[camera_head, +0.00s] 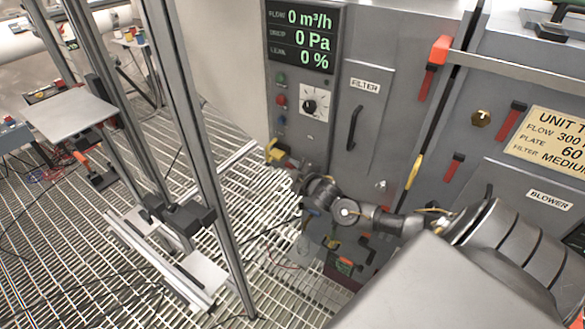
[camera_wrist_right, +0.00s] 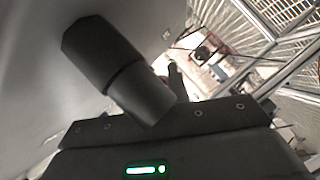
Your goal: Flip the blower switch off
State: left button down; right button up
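A grey control panel (camera_head: 298,110) stands upright, its display (camera_head: 303,35) reading 0 m³/h, 0 Pa and 0 %. A yellow switch-like part (camera_head: 275,151) is low on the panel's left side; I cannot read a label on it. My right arm comes in from the right, and my right gripper (camera_head: 293,172) is close to this yellow part. Whether they touch is unclear. In the right wrist view, a dark cylindrical form (camera_wrist_right: 115,65) is in front of the gripper body, and the fingers cannot be told apart clearly. My left gripper is not in view.
A dial (camera_head: 309,105) and small coloured buttons sit above the yellow part. A filter door (camera_head: 360,112) with a black handle is to their right. A "BLOWER" label (camera_head: 549,200) is at the far right. Metal posts (camera_head: 195,130) rise from the grated floor (camera_head: 80,235) at left.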

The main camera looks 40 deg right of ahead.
grip_shut()
jog(key=shift+g+p, duration=0.5)
jog(key=shift+p, duration=0.75)
jog(key=shift+f, duration=0.45)
jog(key=o, duration=0.6)
grip_release()
jog(key=shift+r, duration=0.1)
